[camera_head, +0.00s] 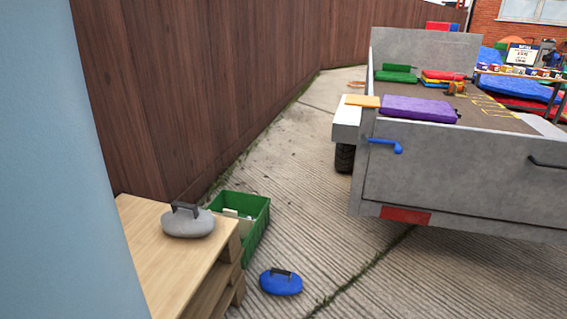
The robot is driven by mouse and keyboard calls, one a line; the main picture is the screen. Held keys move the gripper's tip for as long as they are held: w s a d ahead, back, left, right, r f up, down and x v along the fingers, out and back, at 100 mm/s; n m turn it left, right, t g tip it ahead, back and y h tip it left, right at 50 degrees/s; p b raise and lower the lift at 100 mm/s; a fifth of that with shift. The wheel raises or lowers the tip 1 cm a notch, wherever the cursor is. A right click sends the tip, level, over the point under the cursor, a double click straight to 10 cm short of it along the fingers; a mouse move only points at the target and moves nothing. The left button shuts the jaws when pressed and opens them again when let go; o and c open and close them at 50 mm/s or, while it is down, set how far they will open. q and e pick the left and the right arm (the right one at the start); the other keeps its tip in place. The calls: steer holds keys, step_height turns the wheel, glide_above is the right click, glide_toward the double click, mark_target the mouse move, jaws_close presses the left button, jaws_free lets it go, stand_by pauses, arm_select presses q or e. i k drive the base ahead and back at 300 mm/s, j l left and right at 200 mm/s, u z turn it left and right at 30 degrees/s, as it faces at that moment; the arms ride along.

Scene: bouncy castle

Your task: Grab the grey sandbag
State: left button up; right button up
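The grey sandbag (188,225) is a rounded bag with a dark handle on top. It rests upright on a light wooden pallet-like stand (158,267) at the lower left, near the stand's far end. Nothing is touching its handle. Neither of my grippers shows in the head view.
A green crate (254,232) stands on the ground just behind the stand. A blue sandbag (281,282) lies on the concrete (300,200) to the right. A grey trailer (455,185) stands at the right, a brown fence (190,80) behind. A pale blue surface (60,170) fills the left edge.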

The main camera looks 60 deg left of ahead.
mark_target(188, 221)
steer(key=j+u, duration=0.1)
steer(key=u, duration=2.45)
steer(key=i+l+u, duration=0.2)
steer(key=i+l, duration=0.3)
steer(key=i+l+u, duration=0.15)
steer(key=i+l, duration=0.25)
steer(key=l, duration=0.25)
